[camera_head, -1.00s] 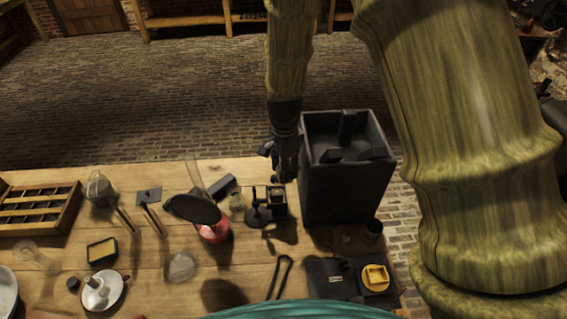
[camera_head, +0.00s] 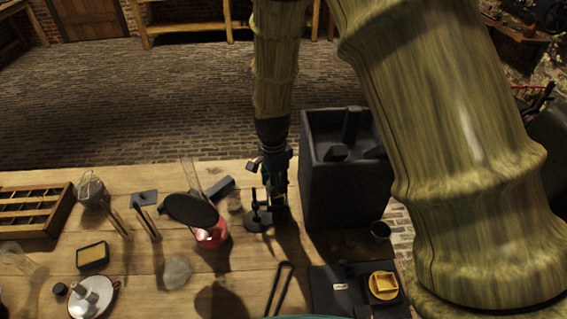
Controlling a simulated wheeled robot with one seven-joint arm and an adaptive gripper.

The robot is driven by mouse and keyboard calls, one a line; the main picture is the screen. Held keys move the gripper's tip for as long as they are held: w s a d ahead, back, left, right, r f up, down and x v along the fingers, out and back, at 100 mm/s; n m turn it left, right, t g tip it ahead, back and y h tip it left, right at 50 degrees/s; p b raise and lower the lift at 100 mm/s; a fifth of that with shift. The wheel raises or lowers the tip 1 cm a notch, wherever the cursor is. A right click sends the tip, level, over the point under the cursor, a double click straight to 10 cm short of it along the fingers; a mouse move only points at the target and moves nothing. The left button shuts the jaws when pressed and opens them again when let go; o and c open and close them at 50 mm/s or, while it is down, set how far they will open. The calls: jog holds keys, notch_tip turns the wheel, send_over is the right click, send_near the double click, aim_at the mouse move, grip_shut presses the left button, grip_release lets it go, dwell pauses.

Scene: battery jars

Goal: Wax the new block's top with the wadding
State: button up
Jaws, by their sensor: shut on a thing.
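My gripper (camera_head: 275,188) points straight down at the small black stand (camera_head: 259,222) near the back edge of the table. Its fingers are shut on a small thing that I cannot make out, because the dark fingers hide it. The fingers cover the right part of the stand, so I cannot tell whether they touch it. I cannot identify the new block or its top. A dark tin with a yellow filling (camera_head: 92,255), which looks like wax, lies on the left. A pale, fuzzy clump (camera_head: 178,272), perhaps wadding, lies at the front middle.
A tall dark box (camera_head: 345,195) stands close to the right of my gripper. A red jar (camera_head: 212,236) under a black disc (camera_head: 191,210) stands to its left.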

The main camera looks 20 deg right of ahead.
jog(key=shift+w+a+f, duration=0.15)
jog(key=shift+a+f, duration=0.15)
jog(key=shift+a, duration=0.1)
jog(key=shift+w+b, duration=0.15)
jog(key=shift+b, duration=0.45)
jog(key=shift+s+d+r+p, duration=0.1)
jog(key=shift+s+d+p, duration=0.15)
jog(key=shift+d, duration=0.35)
jog(key=shift+s+d+r+p, duration=0.15)
jog(key=shift+d+p, duration=0.2)
jog(key=shift+d, duration=0.2)
notch_tip(320, 180, up, 8)
jog(key=d+p, duration=0.1)
jog(key=p, duration=0.5)
jog(key=shift+d+f, duration=0.15)
jog(key=shift+d, duration=0.15)
